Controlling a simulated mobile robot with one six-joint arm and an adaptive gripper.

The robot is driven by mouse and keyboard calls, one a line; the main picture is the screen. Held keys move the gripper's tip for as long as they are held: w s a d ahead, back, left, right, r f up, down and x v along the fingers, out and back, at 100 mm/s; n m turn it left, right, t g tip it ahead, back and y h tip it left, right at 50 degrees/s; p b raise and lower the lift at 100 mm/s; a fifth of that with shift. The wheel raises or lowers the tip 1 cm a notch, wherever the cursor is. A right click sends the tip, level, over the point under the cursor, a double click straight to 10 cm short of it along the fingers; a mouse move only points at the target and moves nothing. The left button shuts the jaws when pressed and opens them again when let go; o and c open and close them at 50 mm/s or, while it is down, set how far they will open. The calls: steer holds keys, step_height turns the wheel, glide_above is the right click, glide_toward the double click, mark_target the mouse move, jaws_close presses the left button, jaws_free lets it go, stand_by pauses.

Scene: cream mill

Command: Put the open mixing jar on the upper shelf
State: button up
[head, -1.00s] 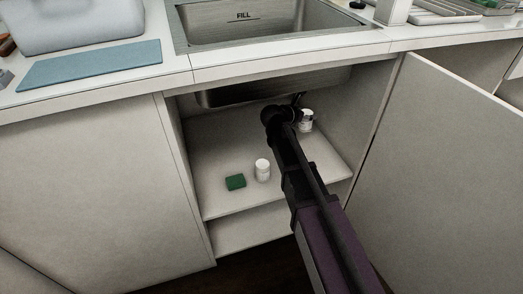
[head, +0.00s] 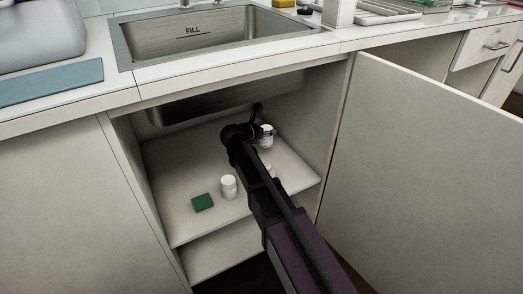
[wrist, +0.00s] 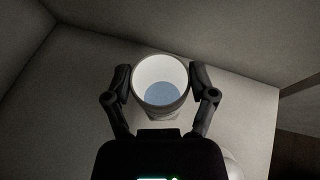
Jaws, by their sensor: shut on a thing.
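An open white jar (wrist: 160,92) with bluish contents is between the two fingers of my gripper (wrist: 160,76) in the wrist view. The fingers are shut on its sides, and its mouth faces the camera. In the head view a white jar with a dark label (head: 267,138), apparently this one, shows beside my gripper (head: 259,124), deep inside the open cupboard under the sink. My arm partly hides the gripper. The cupboard's upper shelf (head: 178,220) lies below it. I cannot tell whether the jar touches the shelf.
A white jar (head: 228,187) and a green sponge (head: 202,202) stand near the shelf's front. Another white item (head: 270,170) is mostly hidden behind my arm. The sink basin (head: 205,103) hangs overhead. The open door (head: 430,170) is at right.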

mark_target(262, 145)
steer(key=shift+f+b, duration=1.35)
steer(key=shift+f, duration=0.4)
steer(key=shift+f+b, duration=1.85)
steer(key=shift+f, duration=0.2)
steer(key=o, duration=0.9)
steer(key=shift+r, duration=0.2)
